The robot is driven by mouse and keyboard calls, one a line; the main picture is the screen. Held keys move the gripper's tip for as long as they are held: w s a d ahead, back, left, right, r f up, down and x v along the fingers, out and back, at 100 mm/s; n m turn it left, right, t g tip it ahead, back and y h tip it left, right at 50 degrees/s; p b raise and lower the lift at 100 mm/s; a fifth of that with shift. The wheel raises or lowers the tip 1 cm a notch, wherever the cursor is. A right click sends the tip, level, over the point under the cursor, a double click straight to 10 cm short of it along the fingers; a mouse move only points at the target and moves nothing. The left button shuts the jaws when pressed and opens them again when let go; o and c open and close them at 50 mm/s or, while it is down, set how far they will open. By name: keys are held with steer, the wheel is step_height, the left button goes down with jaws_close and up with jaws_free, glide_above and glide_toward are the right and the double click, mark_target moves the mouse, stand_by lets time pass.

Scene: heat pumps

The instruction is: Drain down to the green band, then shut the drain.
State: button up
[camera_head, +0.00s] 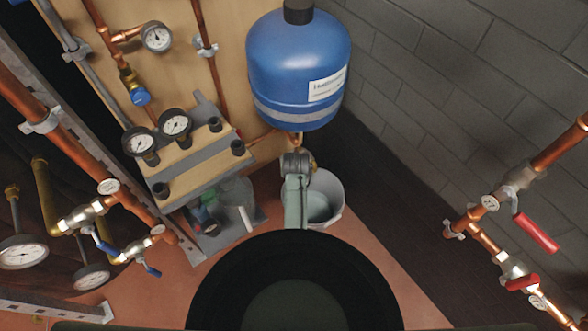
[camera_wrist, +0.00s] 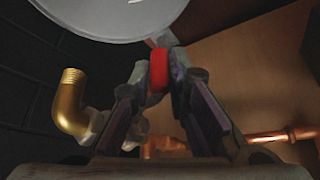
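The drain's red handle (camera_wrist: 158,72) sits between my gripper's fingertips (camera_wrist: 160,68) in the wrist view, and both fingers appear to press on it. The brass drain elbow (camera_wrist: 70,102) is left of the fingers, its open mouth showing. In the head view my gripper (camera_head: 297,163) is under the blue tank (camera_head: 298,65), above the white bucket (camera_head: 333,190). The bucket has grey-looking contents, partly hidden by my arm. Dial gauges (camera_head: 175,124) and (camera_head: 140,144) stand on the manifold, and another gauge (camera_head: 157,37) is higher up. No green band is readable.
Copper pipes with red lever valves (camera_head: 535,232) are at the right. Blue-handled valves (camera_head: 105,243) and larger gauges (camera_head: 22,253) are at the left. A grey tray (camera_head: 225,232) with bottles lies left of the bucket. A block wall (camera_head: 450,90) is behind.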

steer(key=o, duration=0.4)
steer(key=v, duration=1.2)
stand_by(0.5)
